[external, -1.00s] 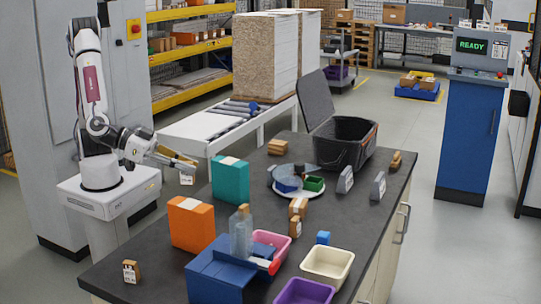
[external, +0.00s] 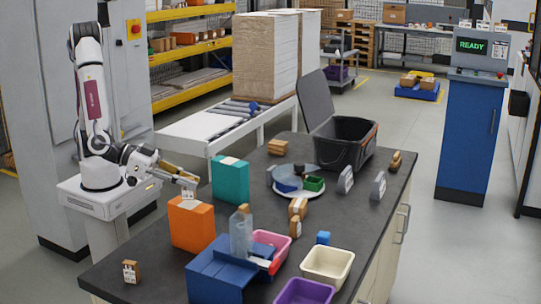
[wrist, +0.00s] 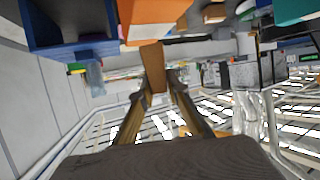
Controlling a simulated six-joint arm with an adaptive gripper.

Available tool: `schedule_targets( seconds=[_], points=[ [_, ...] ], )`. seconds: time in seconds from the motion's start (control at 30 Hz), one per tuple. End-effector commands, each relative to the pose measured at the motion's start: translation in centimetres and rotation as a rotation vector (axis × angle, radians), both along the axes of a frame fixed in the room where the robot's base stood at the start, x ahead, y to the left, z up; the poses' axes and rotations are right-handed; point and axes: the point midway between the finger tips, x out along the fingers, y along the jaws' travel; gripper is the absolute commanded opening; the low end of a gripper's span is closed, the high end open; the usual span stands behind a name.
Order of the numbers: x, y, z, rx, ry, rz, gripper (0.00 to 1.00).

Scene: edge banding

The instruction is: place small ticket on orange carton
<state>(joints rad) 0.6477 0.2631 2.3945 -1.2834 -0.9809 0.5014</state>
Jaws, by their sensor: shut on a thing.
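The orange carton (external: 192,226) stands upright on the dark worktop, with a pale strip on its top. My gripper (external: 190,184) is shut on a small ticket (external: 188,195), which hangs just above or behind the carton's top edge in the external view. I cannot tell whether they touch. In the wrist view the ticket (wrist: 153,62) shows as a small brown piece between the fingertips (wrist: 158,85). The orange carton (wrist: 155,12) is at the top of that view, beyond the ticket.
A teal carton (external: 230,181) stands close behind and right of the orange one. A blue box (external: 222,273) and a clear bottle (external: 240,238) are at front right. A small tagged block (external: 131,272) lies at front left. Bare worktop (external: 150,252) lies left of the carton.

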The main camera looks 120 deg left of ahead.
Motion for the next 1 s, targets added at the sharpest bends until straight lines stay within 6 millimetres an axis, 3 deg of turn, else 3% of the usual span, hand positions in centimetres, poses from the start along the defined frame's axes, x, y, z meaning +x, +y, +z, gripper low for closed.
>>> schedule_targets(
  seconds=[0.2, 0.73, 0.77, 0.8, 1.0],
  points=[
    [0.0, 0.0, -1.6, 0.001, 0.003, -0.001, 0.02],
    [0.0, 0.0, -2.0, 0.000, 0.001, -0.001, 0.02],
    [0.0, 0.0, -2.0, 0.000, 0.000, -0.001, 0.23],
    [0.0, 0.0, -2.0, 0.000, 0.000, -0.001, 0.32],
    [0.0, 0.0, -2.0, -0.001, 0.001, -0.001, 0.32]
  ],
)
